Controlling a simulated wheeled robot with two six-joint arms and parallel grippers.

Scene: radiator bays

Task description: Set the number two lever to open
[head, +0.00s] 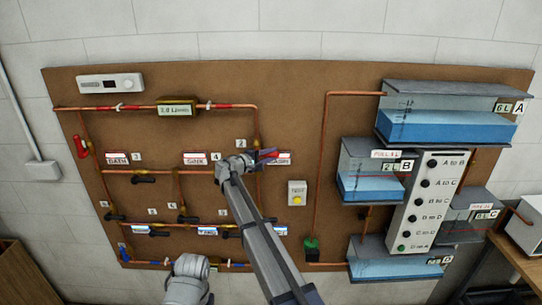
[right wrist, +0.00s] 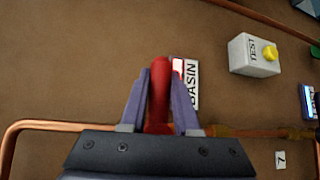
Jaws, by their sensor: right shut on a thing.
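The number 2 tag (head: 241,143) is on the brown board beside a vertical copper pipe. My right gripper (head: 266,155) is at that pipe, just below and right of the tag. In the right wrist view a red lever (right wrist: 159,88) stands between the two purple fingers, which are shut on it. The lever points away from the pipe (right wrist: 255,131), roughly crosswise to it. Its pivot is hidden behind the gripper body. A label reading BASIN (right wrist: 191,85) is beside the fingers. My left gripper is not in view; a grey arm part of mine shows at the bottom of the head view.
Right of the gripper is a TEST box (head: 297,193) with a yellow button. Farther right are water tanks (head: 447,127) and a button panel (head: 427,203). Another red lever (head: 81,147) is at the far left. Several black-handled valves sit on the lower pipes.

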